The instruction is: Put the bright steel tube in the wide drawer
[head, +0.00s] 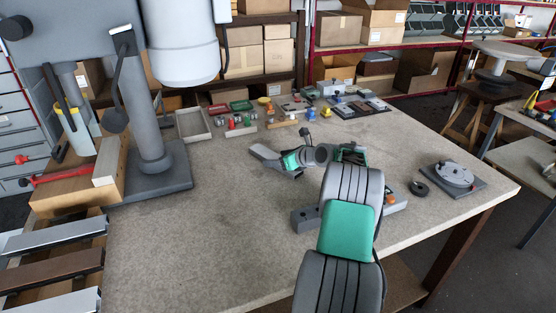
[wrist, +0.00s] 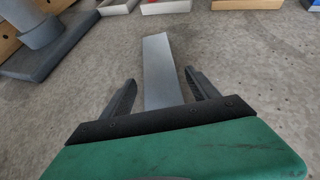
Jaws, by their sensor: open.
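A light grey, straight bar, which looks like the bright steel tube (wrist: 160,62), lies between my fingers in the wrist view and reaches out past their tips. In the head view its far end (head: 262,152) shows beside my gripper (head: 280,163), partly hidden by it. My gripper (wrist: 162,84) is open, with a finger on each side of the bar and a gap on both sides. The bar's near end is hidden behind the gripper body. A grey drawer cabinet (head: 14,124) stands at the far left; I cannot tell which drawer is the wide one.
A grey column machine with a heavy base (head: 165,178) stands at the table's left. Silver and brown profiles (head: 50,270) lie at the lower left. Small trays and parts line the back edge. A round fixture (head: 453,175) sits at the right. The table's (head: 190,235) front left is clear.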

